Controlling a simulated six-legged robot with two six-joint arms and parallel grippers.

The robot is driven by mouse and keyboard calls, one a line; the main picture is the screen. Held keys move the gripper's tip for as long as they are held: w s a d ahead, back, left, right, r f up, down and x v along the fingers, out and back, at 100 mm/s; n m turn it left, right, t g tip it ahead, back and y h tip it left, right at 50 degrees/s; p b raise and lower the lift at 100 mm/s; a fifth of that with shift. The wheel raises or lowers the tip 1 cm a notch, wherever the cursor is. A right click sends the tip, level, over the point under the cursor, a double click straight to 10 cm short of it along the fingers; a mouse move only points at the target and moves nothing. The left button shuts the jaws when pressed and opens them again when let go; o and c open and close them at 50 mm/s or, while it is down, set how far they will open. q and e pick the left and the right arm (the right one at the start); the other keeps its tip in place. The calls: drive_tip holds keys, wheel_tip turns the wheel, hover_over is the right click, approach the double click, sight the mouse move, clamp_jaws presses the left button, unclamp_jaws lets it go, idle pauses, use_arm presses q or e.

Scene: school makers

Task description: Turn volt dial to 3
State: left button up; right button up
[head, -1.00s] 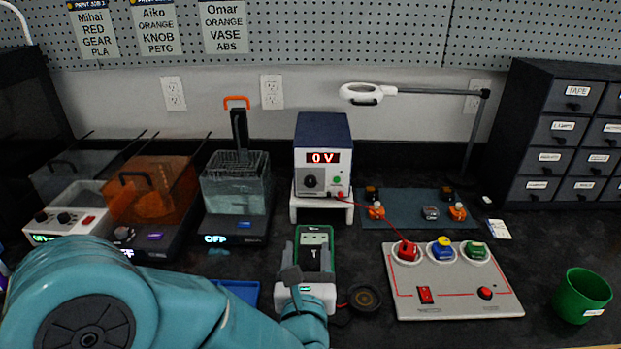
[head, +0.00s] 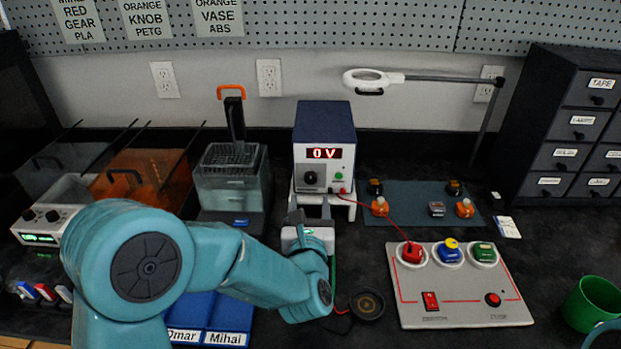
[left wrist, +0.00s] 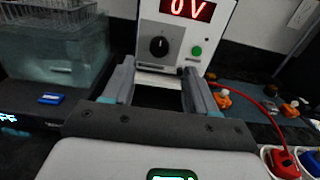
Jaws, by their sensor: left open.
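The volt dial is a black round knob (head: 311,179) on the front of the blue and white power supply (head: 324,125). It also shows in the left wrist view (left wrist: 158,46), with a light pointer mark near its top. The red display (head: 324,153) reads 0 V. My left gripper (head: 309,208) is in front of and below the dial. In the left wrist view its two fingers (left wrist: 157,78) are apart with nothing between them, and the dial lies beyond and above them, untouched. My right gripper is out of view.
A green button (head: 340,177) and a red lead sit right of the dial. The supply stands on a white riser (head: 345,207). A green cup (head: 590,304) stands far right.

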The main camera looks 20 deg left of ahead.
sight(312, 179)
use_arm(q)
drive_tip(key=p+x, duration=0.1)
drive_tip(key=x, duration=0.6)
drive_tip(key=shift+w+a, duration=0.15)
drive_tip(key=shift+w, duration=0.1)
drive_tip(key=c, duration=1)
drive_tip(key=shift+f+m+b, duration=0.2)
drive_tip(key=shift+m+b, duration=0.1)
drive_tip(key=shift+b, duration=0.5)
drive_tip(key=m+b, duration=0.4)
drive_tip(key=b, duration=0.2)
drive_tip(key=shift+f+m+b, duration=0.1)
drive_tip(key=shift+m+b, duration=0.25)
drive_tip(key=shift+m, duration=0.05)
drive_tip(key=m+b, duration=0.2)
drive_tip(key=shift+m, duration=0.3)
drive_tip(key=shift+r+m+b, duration=0.25)
drive_tip(key=shift+m+b, duration=0.45)
drive_tip(key=shift+m, duration=1.1)
